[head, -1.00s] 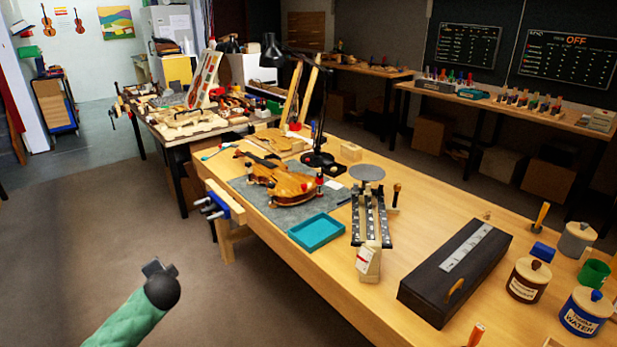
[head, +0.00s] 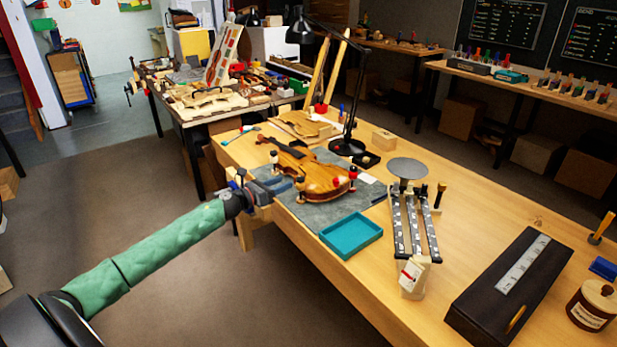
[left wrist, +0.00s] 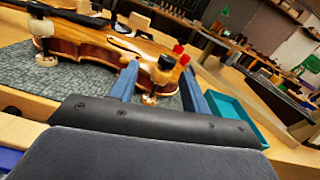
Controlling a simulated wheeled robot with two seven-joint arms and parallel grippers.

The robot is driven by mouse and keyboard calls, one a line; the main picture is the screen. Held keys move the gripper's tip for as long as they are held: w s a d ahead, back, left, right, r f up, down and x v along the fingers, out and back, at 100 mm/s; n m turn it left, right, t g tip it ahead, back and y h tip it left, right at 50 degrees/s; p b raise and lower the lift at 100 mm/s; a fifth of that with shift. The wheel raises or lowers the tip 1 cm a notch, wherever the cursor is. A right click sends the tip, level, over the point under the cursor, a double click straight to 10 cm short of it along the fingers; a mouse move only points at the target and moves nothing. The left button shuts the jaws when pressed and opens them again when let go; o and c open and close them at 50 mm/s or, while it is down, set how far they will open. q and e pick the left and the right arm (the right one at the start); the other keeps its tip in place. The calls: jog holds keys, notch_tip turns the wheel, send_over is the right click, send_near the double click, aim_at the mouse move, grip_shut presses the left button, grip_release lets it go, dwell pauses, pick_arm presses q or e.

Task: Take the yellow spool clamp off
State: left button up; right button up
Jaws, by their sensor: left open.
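A violin body (head: 318,180) lies on a grey mat (head: 322,212) on the bench, with several spool clamps around its edge. A tan, yellowish clamp (head: 301,190) stands at its near edge; I cannot be sure of its exact colour. In the left wrist view a tan clamp with a dark top (left wrist: 163,72) shows between and beyond my fingers. My left gripper (head: 284,186) is open and empty, low at the bench's left edge, pointing at the violin. Its two blue-grey fingers (left wrist: 160,85) show apart in the left wrist view. My right gripper is out of view.
Red-topped clamps (head: 352,173) stand at the violin's right end. A pale clamp (head: 275,158) is at its left side. A teal tray (head: 351,236) lies in front of the mat. A black lamp (head: 346,146) stands behind.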

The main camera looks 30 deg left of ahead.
aim_at(300, 178)
pick_arm(q)
jog(key=w+d, duration=0.1)
jog(key=w, duration=0.1)
jog(key=w+d+m+p, duration=0.2)
jog(key=w, duration=0.1)
jog(key=shift+w+d+r+h, duration=0.1)
jog(key=shift+w+d+h, duration=0.2)
jog(key=shift+w+d, duration=0.05)
jog(key=shift+w+d+p, duration=0.2)
jog(key=shift+w+p, duration=0.15)
jog(key=shift+w, duration=0.15)
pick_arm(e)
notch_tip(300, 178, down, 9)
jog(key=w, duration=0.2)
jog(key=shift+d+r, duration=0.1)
pick_arm(q)
jog(key=c, duration=1)
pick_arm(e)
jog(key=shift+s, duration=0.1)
